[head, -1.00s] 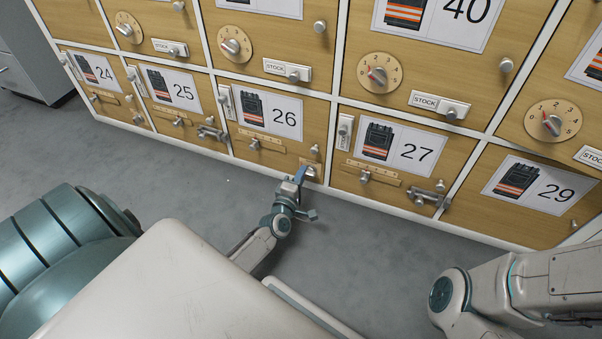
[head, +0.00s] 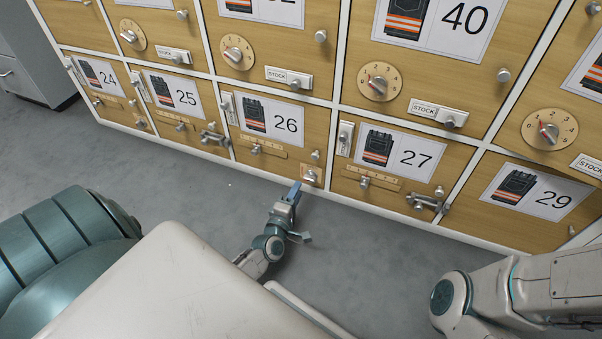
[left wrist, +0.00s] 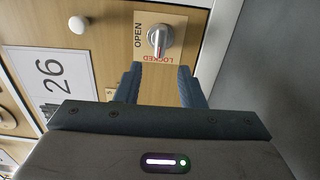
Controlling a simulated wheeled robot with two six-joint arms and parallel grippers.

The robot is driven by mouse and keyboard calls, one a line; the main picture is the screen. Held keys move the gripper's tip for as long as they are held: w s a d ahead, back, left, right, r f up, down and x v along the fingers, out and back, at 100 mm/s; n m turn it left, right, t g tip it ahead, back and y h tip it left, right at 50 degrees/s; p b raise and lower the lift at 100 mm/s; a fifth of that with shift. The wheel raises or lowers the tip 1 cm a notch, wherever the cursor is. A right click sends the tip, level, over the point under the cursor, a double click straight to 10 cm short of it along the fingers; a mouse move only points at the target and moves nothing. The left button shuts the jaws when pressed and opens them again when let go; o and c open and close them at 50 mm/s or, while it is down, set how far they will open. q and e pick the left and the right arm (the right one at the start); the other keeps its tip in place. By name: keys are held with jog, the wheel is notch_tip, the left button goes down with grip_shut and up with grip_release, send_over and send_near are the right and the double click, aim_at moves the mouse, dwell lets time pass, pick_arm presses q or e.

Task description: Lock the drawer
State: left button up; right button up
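Drawer 26 (head: 240,137) is in the bottom row, with its front flush with its neighbours. Its small lock knob (head: 310,177) is at the lower right corner. In the left wrist view the silver lock knob (left wrist: 160,38) sits on a plate marked OPEN and LOCKED, and its red mark points at LOCKED. My left gripper (head: 295,188) is just in front of the knob, apart from it. In the left wrist view my left gripper (left wrist: 160,80) has its two fingers spread, with nothing between them. My right gripper is not in view; only its arm shows at the right.
Drawer 27 (head: 345,172), with a bolt at its lower right, is beside drawer 26. Drawer 25 (head: 150,112) is on the other side. Dial drawers are in the row above. A grey cabinet (head: 30,70) stands at far left. The grey floor before the drawers is clear.

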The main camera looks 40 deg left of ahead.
pick_arm(q)
jog(key=p+v, duration=0.1)
jog(key=v, duration=0.4)
jog(key=shift+s+d, duration=0.1)
jog(key=shift+s, duration=0.05)
dwell(0.3)
